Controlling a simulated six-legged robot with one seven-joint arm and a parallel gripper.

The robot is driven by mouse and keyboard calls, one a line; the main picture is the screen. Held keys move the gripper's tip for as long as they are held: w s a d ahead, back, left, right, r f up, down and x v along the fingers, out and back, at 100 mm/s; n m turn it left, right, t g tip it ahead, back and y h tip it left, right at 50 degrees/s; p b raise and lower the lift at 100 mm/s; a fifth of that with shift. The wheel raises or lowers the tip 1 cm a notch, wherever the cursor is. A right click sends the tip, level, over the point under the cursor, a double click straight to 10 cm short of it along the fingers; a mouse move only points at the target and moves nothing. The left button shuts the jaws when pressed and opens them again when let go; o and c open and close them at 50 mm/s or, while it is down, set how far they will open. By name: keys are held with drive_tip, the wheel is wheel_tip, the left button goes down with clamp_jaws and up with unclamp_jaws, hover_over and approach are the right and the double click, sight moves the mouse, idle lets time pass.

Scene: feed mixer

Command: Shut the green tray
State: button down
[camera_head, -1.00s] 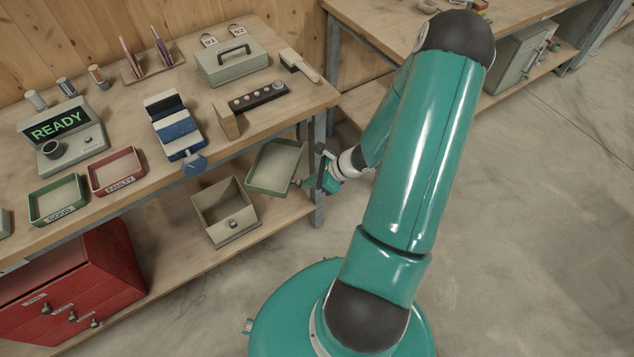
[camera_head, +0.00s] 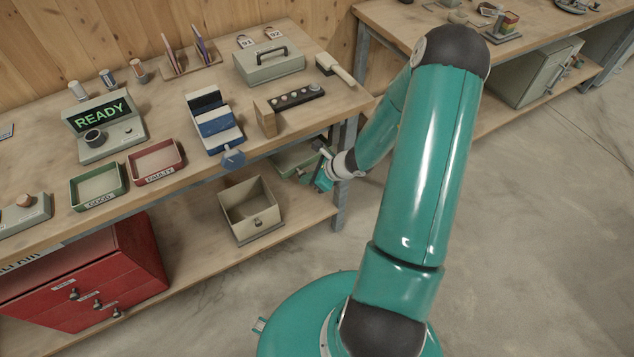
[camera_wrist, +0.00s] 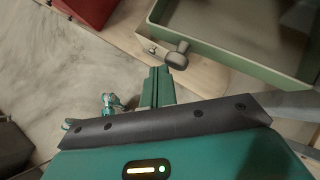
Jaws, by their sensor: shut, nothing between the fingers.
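The green tray (camera_head: 292,157) is a shallow drawer with a green rim, under the bench top near the bench's right leg. Most of it sits below the bench edge, and my arm's end hides its front right. In the wrist view the green tray (camera_wrist: 232,62) fills the upper right, with its green front wall and a grey knob handle (camera_wrist: 178,56) facing me. My gripper (camera_head: 317,172) is at its front. In the wrist view my gripper (camera_wrist: 158,72) is shut and empty, its fingertips close beside the knob. Whether they touch it I cannot tell.
A bench leg (camera_head: 343,180) stands just right. A green tray marked GOOD (camera_head: 97,204) and a red one marked FAULTY (camera_head: 156,178) lie on the bench top. The floor to the right is clear.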

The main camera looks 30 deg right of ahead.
drive_tip(key=shift+w+a, duration=0.2)
drive_tip(key=shift+w, duration=0.3)
drive_tip(key=shift+w+a, duration=0.15)
drive_tip(key=shift+w, duration=0.3)
drive_tip(key=shift+a, duration=0.1)
